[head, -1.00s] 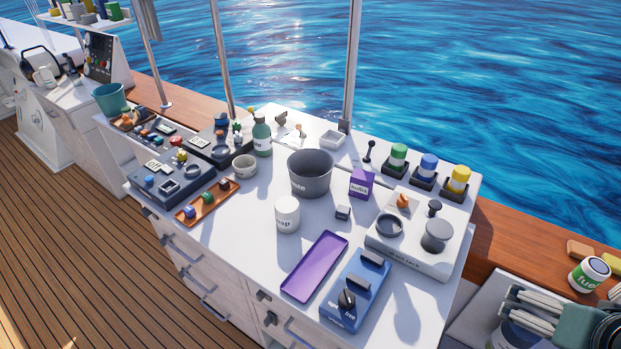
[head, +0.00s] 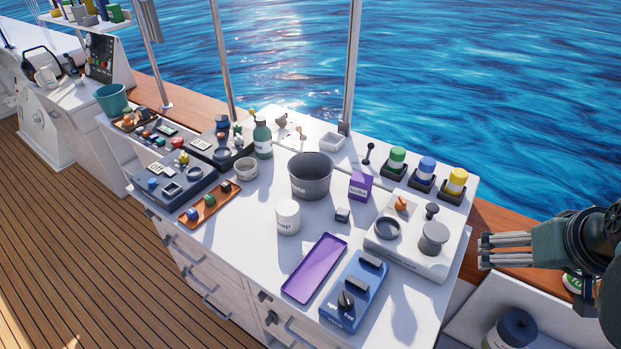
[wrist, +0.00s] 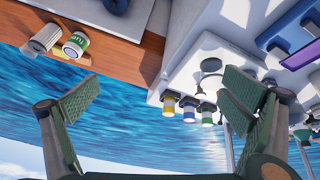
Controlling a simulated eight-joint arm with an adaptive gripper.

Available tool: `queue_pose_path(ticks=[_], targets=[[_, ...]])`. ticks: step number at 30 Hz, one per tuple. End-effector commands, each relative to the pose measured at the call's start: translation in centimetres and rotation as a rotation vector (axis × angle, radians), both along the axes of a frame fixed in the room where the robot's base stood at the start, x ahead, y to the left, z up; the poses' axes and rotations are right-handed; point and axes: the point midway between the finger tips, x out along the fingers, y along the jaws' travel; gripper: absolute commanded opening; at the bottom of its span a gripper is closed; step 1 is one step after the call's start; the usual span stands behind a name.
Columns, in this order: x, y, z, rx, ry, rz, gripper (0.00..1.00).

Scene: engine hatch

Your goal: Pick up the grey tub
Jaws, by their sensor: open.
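The grey tub (head: 311,177) is a dark grey, open-topped bucket with white lettering, upright near the middle of the white counter. I cannot make it out in the wrist view. My gripper (head: 484,252) is at the right edge of the head view, well to the right of the tub and beyond the counter's right end. Its fingers point left toward the counter. In the wrist view my gripper (wrist: 162,95) has its two green finger pads wide apart, with nothing between them.
A purple box (head: 360,186) stands right of the tub, a white cup (head: 288,217) in front, and a green bottle (head: 262,140) to the left. A purple tray (head: 314,268) and a blue switch box (head: 354,292) lie nearer. A grey-topped fixture (head: 412,250) lies between gripper and tub.

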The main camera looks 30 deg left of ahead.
Motion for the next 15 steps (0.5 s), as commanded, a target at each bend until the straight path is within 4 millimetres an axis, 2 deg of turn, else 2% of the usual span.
queue_pose_path(ticks=[3, 15], targets=[[1.7, 1.8, 1.1, -0.022, 0.018, 0.065, 1.0], [6.7, 8.1, 3.0, -0.1, 0.071, 0.288, 1.0]])
